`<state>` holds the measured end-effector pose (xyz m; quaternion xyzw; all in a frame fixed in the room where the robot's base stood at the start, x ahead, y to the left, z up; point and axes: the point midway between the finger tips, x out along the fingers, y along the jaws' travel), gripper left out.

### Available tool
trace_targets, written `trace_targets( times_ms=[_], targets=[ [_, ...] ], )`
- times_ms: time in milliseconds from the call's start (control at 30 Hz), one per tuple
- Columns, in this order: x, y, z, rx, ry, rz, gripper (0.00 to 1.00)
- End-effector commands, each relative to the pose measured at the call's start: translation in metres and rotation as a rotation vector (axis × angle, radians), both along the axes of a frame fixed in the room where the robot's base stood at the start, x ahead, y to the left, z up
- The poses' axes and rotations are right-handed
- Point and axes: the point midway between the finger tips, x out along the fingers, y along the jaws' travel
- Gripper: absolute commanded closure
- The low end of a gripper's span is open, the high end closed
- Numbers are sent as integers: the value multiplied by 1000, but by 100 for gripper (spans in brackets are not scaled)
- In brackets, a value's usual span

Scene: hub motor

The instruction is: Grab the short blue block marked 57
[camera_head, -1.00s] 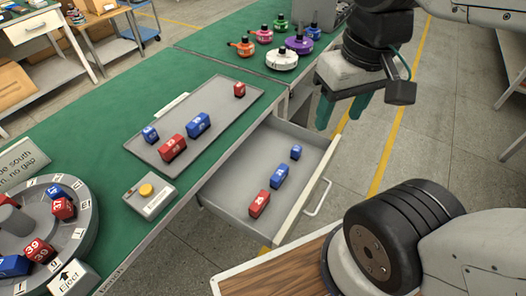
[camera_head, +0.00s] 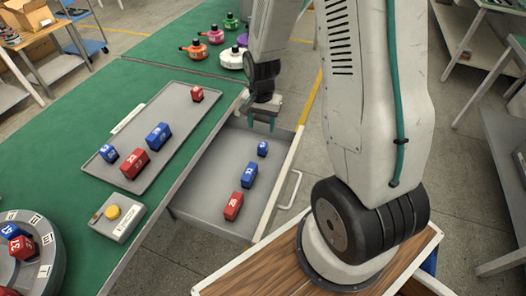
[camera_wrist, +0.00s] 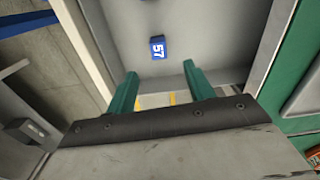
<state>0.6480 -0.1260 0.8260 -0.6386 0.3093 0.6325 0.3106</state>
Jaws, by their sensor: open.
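The short blue block marked 57 (camera_wrist: 158,48) lies on the floor of the open drawer, with its number showing in the wrist view. In the head view a short blue block (camera_head: 262,149) at the far end of the drawer appears to be the same one. My gripper (camera_head: 262,124) hangs above the far end of the drawer, apart from the block. In the wrist view its two green fingers (camera_wrist: 157,82) are spread and empty, with the block beyond the fingertips.
The open drawer (camera_head: 205,197) also holds a longer blue block (camera_head: 249,175) and a red block (camera_head: 233,206). A grey tray (camera_head: 178,101) with red and blue blocks lies on the green bench. A button box (camera_head: 117,216) and a round dial (camera_head: 48,262) stand nearer. The drawer walls surround the blocks.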

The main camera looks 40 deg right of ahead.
Motion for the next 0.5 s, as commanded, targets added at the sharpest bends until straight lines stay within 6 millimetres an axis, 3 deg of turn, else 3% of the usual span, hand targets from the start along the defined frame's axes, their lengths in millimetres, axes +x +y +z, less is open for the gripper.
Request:
trace_targets(
  times_ms=[100,500],
  targets=[
    [2,-7,-26,2,9,-52,47],
    [2,-9,-70,3,12,-79,47]
  ],
)
